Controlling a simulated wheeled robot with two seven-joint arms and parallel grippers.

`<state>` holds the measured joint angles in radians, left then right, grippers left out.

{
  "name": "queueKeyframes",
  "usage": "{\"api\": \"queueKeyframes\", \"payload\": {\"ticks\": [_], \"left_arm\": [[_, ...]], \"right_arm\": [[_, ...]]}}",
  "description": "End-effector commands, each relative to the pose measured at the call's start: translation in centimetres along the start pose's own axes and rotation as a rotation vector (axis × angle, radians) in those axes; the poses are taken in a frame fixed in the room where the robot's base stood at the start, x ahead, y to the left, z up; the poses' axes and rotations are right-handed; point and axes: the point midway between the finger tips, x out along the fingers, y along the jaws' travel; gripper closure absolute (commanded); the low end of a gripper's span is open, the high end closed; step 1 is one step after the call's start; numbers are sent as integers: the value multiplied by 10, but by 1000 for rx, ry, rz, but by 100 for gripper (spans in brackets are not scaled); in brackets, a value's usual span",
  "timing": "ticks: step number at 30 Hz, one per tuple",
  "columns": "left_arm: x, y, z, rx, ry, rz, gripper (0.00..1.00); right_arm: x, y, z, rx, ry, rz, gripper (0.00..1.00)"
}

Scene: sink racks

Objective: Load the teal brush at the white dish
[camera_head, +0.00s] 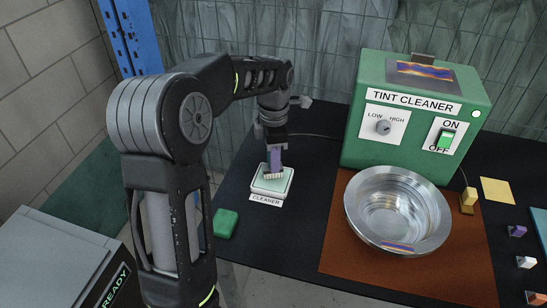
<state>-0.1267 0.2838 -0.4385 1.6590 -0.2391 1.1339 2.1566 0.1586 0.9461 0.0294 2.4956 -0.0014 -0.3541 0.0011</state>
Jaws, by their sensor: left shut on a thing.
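The white dish (258,188) stands on the black table, left of centre, with a pale green inside and a card reading CLEANER in front of it. My left gripper (273,143) is above it, pointing down, shut on a brush (275,160). The brush's handle looks purple rather than teal, and its pale bristles (274,176) point down at the dish. They overlap the dish's inside in the picture; I cannot tell whether they touch it. No clearly teal brush shows. My right gripper is out of view.
A metal bowl (364,213) stands on a brown mat (340,255) before the green TINT CLEANER machine (360,150). A green block (225,223) lies left of the dish. Small purple (517,230) and white (525,262) pieces lie at the right edge.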

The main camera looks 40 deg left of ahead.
Motion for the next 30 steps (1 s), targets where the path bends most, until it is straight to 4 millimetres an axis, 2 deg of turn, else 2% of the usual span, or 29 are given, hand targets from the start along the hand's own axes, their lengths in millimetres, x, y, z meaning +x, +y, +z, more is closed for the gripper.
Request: {"api": "queueKeyframes", "payload": {"ticks": [30], "left_arm": [[10,0,0,0,0,0,100]], "right_arm": [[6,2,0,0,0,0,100]]}}
